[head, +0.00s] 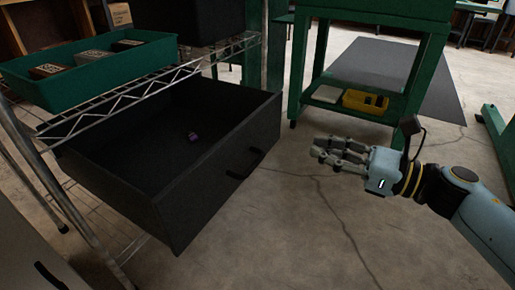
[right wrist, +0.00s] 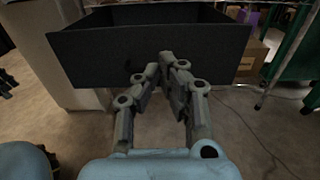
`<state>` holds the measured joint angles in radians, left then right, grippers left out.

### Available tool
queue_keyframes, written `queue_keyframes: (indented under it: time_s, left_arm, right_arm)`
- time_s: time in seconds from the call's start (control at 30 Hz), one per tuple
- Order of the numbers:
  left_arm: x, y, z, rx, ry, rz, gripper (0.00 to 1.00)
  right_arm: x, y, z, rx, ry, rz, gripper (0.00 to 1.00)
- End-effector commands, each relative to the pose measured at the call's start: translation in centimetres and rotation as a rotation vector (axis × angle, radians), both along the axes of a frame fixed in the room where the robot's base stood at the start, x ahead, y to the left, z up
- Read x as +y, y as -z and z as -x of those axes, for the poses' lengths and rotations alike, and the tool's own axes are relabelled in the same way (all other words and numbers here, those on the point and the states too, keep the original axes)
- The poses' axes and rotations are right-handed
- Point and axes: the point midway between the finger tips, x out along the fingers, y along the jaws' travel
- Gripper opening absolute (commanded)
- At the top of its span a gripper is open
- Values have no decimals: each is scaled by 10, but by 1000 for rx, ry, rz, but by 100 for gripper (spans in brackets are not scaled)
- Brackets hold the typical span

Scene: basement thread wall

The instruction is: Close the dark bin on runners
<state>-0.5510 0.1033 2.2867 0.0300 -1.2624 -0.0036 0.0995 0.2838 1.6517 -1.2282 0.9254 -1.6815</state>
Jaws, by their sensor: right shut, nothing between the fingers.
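The dark bin (head: 215,170) stands pulled out from under a wire shelf, on the left of the head view. Its front panel has a dark bar handle (head: 246,163), and a small purple item (head: 193,136) lies inside. In the right wrist view the bin's front panel (right wrist: 90,58) spans the upper part. My right gripper (head: 318,149) is shut and empty, to the right of the front panel and apart from it in the head view. It also shows in the right wrist view (right wrist: 167,62), its fingertips overlapping the panel's lower part. My left gripper is not in view.
A green tray (head: 95,88) with several boxes sits on the wire shelf (head: 150,85) above the bin. A green cart (head: 370,70) with a yellow container (head: 365,101) stands behind. The concrete floor (head: 330,220) before the bin is clear.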

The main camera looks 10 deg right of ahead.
Motion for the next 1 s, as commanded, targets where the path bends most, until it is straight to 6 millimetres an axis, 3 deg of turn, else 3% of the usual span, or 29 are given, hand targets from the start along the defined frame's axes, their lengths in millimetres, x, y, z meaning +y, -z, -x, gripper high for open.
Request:
queue_keyframes:
  time_s: [0.17, 0.63, 1.0]
  left_arm:
    - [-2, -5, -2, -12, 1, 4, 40]
    - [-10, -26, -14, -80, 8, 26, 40]
    - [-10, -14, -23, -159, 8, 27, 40]
  right_arm:
    - [17, -2, -13, -2, 2, -7, 0]
    - [94, 1, -68, 3, 3, -8, 0]
    - [112, -1, -82, 3, 3, -6, 0]
